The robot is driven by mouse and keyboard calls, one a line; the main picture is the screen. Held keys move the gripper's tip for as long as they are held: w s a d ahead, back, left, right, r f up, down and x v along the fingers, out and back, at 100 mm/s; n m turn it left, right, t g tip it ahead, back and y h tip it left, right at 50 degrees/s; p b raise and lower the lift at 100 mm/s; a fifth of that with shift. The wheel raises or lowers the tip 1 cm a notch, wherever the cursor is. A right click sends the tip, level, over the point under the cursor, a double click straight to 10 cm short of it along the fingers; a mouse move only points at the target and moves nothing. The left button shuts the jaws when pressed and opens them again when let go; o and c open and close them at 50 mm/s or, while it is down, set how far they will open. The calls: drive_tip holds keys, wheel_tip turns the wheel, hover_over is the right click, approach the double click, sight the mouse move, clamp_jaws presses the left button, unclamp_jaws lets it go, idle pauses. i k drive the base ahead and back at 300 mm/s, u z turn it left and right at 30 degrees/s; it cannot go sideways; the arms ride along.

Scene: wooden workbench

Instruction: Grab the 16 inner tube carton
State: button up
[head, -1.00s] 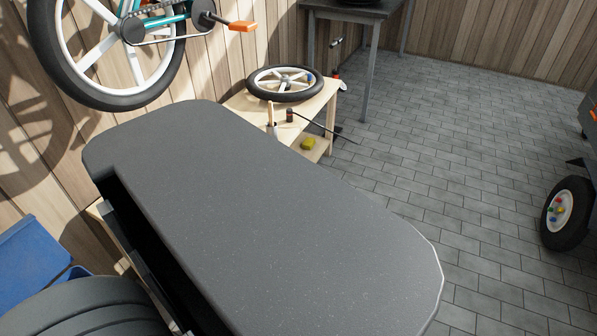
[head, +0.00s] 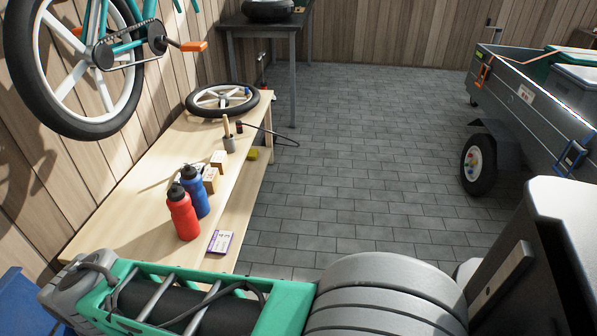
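Two small tan cartons stand on the wooden workbench (head: 125,207) in the head view. One carton (head: 218,159) is behind the other carton (head: 210,180), which is partly behind the blue bottle. A flat purple and white box (head: 220,242) lies near the bench's right edge, beside the red bottle. The print is too small to tell which of these is the 16 inner tube carton. My arm crosses the bottom of the view in front of the bench. My gripper cannot be made out.
A red bottle (head: 183,213) and a blue bottle (head: 195,190) stand close by the cartons. Behind them are a brush in a cup (head: 229,142) and a wheel (head: 222,100). A bicycle (head: 95,60) hangs at left. A trailer (head: 525,95) stands right. The middle floor is clear.

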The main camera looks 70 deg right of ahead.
sight(211, 177)
drive_tip(key=z, duration=1.55)
drive_tip(key=i, duration=0.5)
drive_tip(key=k, duration=0.5)
drive_tip(key=u, duration=4.55)
drive_tip(key=k, duration=2.95)
drive_tip(key=u, duration=0.15)
